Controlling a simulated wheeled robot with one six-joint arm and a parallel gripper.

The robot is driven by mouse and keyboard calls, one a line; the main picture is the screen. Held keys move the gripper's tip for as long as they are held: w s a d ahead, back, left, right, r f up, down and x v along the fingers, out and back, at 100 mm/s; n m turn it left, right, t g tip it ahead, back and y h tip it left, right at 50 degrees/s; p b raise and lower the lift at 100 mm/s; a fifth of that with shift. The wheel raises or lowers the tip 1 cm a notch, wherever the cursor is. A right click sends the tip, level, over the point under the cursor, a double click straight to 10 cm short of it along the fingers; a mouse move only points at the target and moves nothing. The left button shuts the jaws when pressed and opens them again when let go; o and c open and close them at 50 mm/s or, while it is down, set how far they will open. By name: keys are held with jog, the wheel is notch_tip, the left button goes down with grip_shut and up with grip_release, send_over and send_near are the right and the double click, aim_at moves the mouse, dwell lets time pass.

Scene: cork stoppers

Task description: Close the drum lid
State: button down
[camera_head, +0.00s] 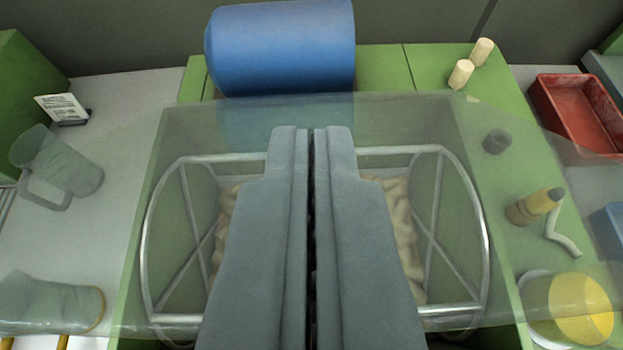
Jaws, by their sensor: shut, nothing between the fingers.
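My gripper (312,132) is in the middle of the view, its two grey fingers side by side and shut with nothing between them. A wire-framed drum (462,178) lies beyond and beneath the fingers, with tan lumpy contents (398,215) showing on both sides of them. A clear, see-through panel (400,115) spans the drum and reaches out to both sides; it looks like the lid, but I cannot tell its exact tilt or whether the fingers touch it. The fingers hide the middle of the drum.
A blue cylinder (285,45) lies at the back. Clear jugs (70,170) and a white card (62,107) are at left.

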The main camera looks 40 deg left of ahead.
jog(key=s+d+f, duration=0.1)
jog(key=s+f, duration=0.1)
jog(key=f, duration=0.4)
jog(key=s+d+f, duration=0.2)
jog(key=s+f, duration=0.1)
jog(key=f, duration=0.3)
jog(key=s+d+f, duration=0.1)
jog(key=s+f, duration=0.1)
jog(key=f, duration=0.5)
jog(key=shift+s+d+f, duration=0.1)
jog(key=shift+s+d, duration=0.1)
jog(key=shift+d, duration=0.2)
jog(key=shift+f, duration=0.6)
notch_tip(320, 180, up, 6)
jog(key=shift+d+r, duration=0.15)
jog(key=s+d+f, duration=0.3)
jog(key=s+d, duration=0.2)
jog(key=s, duration=0.2)
jog(key=shift+s, duration=0.35)
